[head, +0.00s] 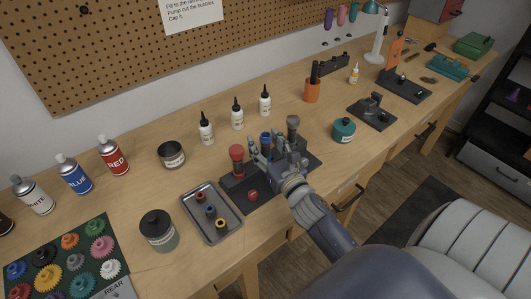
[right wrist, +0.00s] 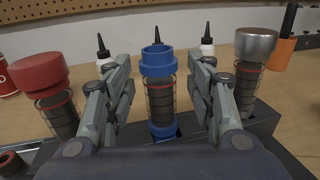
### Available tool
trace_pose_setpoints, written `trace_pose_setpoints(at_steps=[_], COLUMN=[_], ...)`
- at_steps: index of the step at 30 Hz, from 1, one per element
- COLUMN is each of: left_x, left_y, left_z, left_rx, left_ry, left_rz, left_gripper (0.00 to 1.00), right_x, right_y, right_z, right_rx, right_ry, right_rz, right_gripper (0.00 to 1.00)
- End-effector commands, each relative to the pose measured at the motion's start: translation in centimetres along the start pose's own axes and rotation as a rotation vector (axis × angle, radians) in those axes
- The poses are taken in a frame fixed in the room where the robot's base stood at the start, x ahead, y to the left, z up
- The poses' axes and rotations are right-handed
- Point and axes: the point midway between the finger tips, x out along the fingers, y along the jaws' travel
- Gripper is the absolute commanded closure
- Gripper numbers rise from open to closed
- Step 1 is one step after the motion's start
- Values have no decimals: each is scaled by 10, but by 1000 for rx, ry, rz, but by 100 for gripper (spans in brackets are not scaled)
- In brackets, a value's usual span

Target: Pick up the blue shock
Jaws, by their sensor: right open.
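The blue shock (right wrist: 158,62) stands upright in a dark stand (head: 233,192), between a red shock (head: 237,160) on its left and a grey shock (head: 293,127) on its right. Its blue top (head: 265,138) shows in the head view, with its lower part hidden by my gripper. My right gripper (right wrist: 161,85) is open, with one finger on each side of the blue shock's coil body. Gaps show between the fingers and the shock in the right wrist view. My left gripper is not in view.
A metal tray (head: 190,208) with small red, blue and yellow-topped parts lies left of the stand. White dropper bottles (head: 206,128) stand behind it. A teal jar (head: 343,130) and an orange cup (head: 312,92) are to the right. Bare wood lies between the stand and the bottles.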

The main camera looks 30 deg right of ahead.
Motion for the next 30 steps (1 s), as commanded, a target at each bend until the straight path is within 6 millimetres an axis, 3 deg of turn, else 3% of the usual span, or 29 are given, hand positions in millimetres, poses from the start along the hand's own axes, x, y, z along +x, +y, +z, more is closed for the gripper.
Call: trace_pose_setpoints(at_steps=[2,6,9,20,30], left_x=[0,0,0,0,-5], left_y=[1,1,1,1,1], left_z=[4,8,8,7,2], left_rx=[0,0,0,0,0], left_ry=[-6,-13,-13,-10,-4], left_rz=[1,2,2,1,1], left_gripper=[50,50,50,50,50], right_x=[0,0,0,0,0], right_y=[0,0,0,0,0], right_z=[0,0,0,3,38], right_rx=[0,0,0,-1,-6], right_ry=[0,0,0,-2,-7], right_rz=[0,0,0,1,3], right_gripper=[50,82,100,100,100])
